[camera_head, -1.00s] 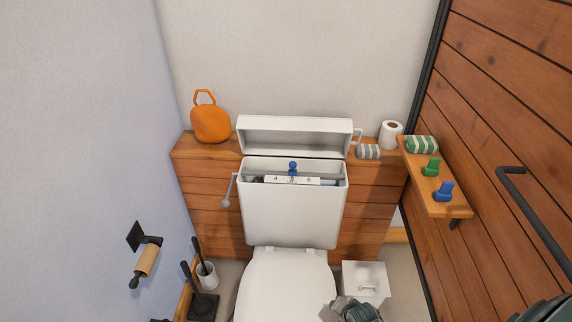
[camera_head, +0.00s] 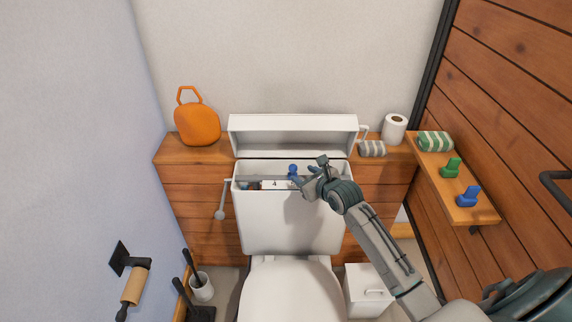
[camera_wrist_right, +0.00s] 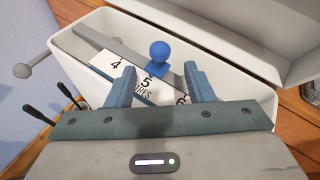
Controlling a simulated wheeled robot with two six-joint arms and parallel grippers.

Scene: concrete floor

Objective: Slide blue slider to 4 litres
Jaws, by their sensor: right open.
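The blue slider (camera_head: 293,170) stands on the scale inside the open toilet cistern. In the right wrist view its round knob (camera_wrist_right: 159,50) rises above the white scale plate (camera_wrist_right: 100,62), which is marked 4, 5 and 6 litres. The slider's base sits by the 5; the 4 lies to its left. My right gripper (camera_head: 309,174) is over the cistern, just right of the slider. In the wrist view its open fingers (camera_wrist_right: 160,84) straddle the slider's line, with the knob seen between and beyond the tips. No contact shows. My left gripper is out of view.
The cistern (camera_head: 285,225) has its lid (camera_head: 293,123) propped open behind. A flush lever (camera_head: 221,212) hangs at its left. A side shelf (camera_head: 475,213) holds green and blue pieces and a rolled towel (camera_head: 435,141). An orange bag (camera_head: 197,124) stands back left.

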